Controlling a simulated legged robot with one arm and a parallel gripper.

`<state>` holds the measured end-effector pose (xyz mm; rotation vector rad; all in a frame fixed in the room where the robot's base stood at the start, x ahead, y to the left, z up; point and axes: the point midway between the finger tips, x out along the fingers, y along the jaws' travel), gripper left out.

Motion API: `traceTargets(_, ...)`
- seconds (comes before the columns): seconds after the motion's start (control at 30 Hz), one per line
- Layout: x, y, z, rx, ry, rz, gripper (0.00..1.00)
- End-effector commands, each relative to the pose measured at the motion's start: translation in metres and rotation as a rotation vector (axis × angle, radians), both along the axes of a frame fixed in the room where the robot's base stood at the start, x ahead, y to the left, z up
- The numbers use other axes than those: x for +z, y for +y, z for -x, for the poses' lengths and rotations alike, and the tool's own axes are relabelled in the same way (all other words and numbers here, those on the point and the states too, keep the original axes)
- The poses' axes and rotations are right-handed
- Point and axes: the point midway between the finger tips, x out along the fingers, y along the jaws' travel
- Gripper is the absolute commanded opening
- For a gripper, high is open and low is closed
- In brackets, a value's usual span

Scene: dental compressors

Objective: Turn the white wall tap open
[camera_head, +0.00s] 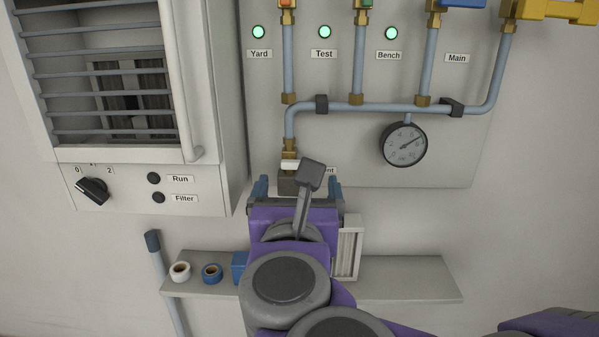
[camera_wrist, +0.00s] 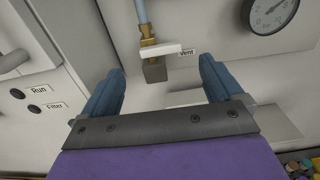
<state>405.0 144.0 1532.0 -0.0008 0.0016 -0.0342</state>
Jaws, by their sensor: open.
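The white tap (camera_wrist: 160,51) has a flat lever handle lying roughly level on a brass fitting, below a blue-grey pipe and beside the "Vent" label. A grey block sits under it. In the head view the white handle (camera_head: 290,164) shows only in part, as my arm covers its right side and the label. My gripper (camera_wrist: 160,80) is open and empty, its two blue fingers apart, one on each side below the tap. The fingers do not touch the handle. In the head view my gripper (camera_head: 296,186) is partly hidden behind my own arm.
A pressure gauge (camera_head: 404,144) hangs right of the tap. Other coloured taps, including a yellow one (camera_head: 545,10), line the top. A grey cabinet (camera_head: 150,185) with a knob stands left. A shelf (camera_head: 410,279) with tape rolls (camera_head: 212,273) lies below. Wall right of the gauge is bare.

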Motion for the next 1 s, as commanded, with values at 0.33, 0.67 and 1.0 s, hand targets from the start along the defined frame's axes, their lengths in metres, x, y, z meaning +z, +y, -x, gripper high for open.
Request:
traceTargets(0.33,-0.001,-0.003,-0.052,-0.008,0.001,0.001,0.94)
traceTargets(0.67,0.000,-0.003,-0.065,-0.001,0.000,-0.002,0.94)
traceTargets(1.0,0.000,-0.003,-0.065,-0.001,0.000,-0.001,0.78)
